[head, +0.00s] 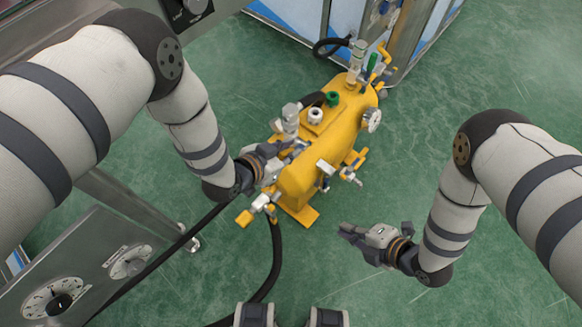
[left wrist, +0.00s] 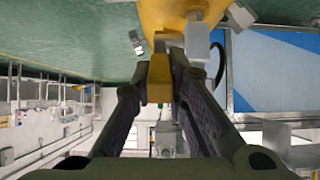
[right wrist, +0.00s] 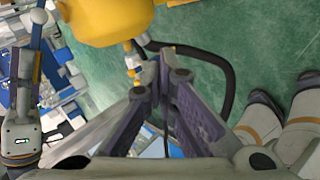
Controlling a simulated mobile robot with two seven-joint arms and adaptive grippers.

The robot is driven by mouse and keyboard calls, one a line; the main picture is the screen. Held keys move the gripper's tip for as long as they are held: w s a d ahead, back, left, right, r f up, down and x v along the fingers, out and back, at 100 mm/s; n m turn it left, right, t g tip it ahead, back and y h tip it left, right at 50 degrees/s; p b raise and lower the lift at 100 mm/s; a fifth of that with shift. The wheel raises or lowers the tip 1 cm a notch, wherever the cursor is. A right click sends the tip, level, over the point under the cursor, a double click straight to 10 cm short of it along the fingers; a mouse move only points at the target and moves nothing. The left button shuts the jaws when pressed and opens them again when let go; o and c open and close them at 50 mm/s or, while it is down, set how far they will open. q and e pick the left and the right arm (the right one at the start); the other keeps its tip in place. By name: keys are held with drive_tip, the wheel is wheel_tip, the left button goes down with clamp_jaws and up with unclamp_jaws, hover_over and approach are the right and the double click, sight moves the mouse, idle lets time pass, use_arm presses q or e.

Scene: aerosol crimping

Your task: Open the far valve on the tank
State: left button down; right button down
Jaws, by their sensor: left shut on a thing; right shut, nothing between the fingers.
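The yellow tank (head: 335,125) stands on the green floor in the head view, with valves and fittings along its top and sides. At its far end a yellow valve handle (head: 384,52) shows beside a green-handled fitting (head: 372,62). Another yellow lever (head: 244,218) sticks out at the near end. My left gripper (head: 285,150) is at the tank's left side. In the left wrist view its fingers are shut on a yellow handle (left wrist: 160,75) just below the tank body; which valve it belongs to I cannot tell. My right gripper (head: 345,232) is shut and empty, apart from the tank.
A black hose (head: 274,262) runs over the floor from the tank's near end. A grey panel with dials (head: 50,300) stands at the lower left. A blue and white cabinet (head: 420,40) is behind the tank.

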drive_tip(key=w+a+r+n+y, duration=0.3)
drive_tip(key=w+a+n, duration=0.3)
drive_tip(key=a+n, duration=0.1)
drive_tip(key=w+a+r+n+y, duration=0.2)
drive_tip(key=w+a+n+y, duration=0.1)
drive_tip(key=w+a+n, duration=0.3)
drive_tip(key=shift+a+r+n+y, duration=0.35)
drive_tip(key=shift+a+n, duration=0.65)
drive_tip(key=shift+n, duration=0.5)
